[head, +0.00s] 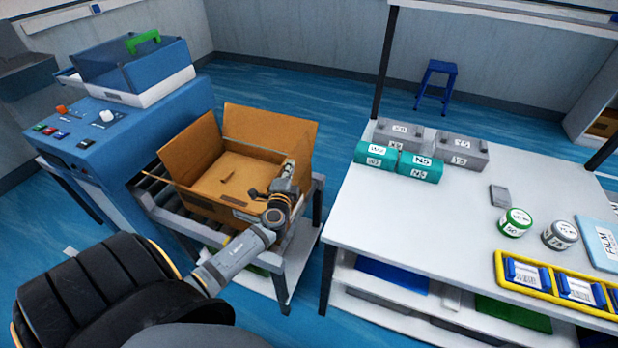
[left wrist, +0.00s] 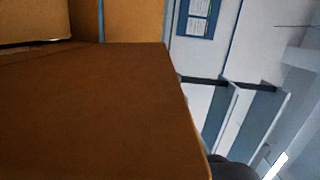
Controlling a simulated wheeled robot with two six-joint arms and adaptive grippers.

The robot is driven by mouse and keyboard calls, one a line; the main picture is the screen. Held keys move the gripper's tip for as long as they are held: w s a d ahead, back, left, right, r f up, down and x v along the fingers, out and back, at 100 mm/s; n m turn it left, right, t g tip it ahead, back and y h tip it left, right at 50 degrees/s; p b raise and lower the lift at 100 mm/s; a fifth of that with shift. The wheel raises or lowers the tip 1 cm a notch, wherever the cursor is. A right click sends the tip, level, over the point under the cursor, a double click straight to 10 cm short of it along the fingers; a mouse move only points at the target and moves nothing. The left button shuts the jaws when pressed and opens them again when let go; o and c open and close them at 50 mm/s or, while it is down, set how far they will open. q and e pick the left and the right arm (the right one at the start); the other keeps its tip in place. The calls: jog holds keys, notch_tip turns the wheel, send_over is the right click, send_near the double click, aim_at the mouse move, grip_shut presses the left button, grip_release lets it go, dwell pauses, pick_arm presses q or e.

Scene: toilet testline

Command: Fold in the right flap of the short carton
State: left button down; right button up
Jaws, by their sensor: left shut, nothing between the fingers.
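The short carton (head: 222,182) stands open on a roller stand in the head view. Its left flap (head: 192,148) and back flap (head: 270,130) stand up and lean outward. My left arm reaches over the carton's near right corner, and the left gripper (head: 287,178) is at the right side, shut and empty. The arm and gripper hide much of that side, so I cannot tell the right flap's exact angle. In the left wrist view, a brown cardboard panel (left wrist: 100,110) fills much of the picture, very close. My right gripper is not in view.
A blue machine (head: 130,125) stands left of the carton. A white table (head: 430,220) with teal and grey boxes, jars and a yellow tray (head: 555,285) stands to the right, across a narrow gap. A blue stool (head: 437,80) stands behind on open floor.

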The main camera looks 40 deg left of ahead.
pick_arm(q)
jog(key=shift+s+a+n, duration=0.15)
jog(key=shift+a+n, duration=0.25)
jog(key=shift+a, duration=0.15)
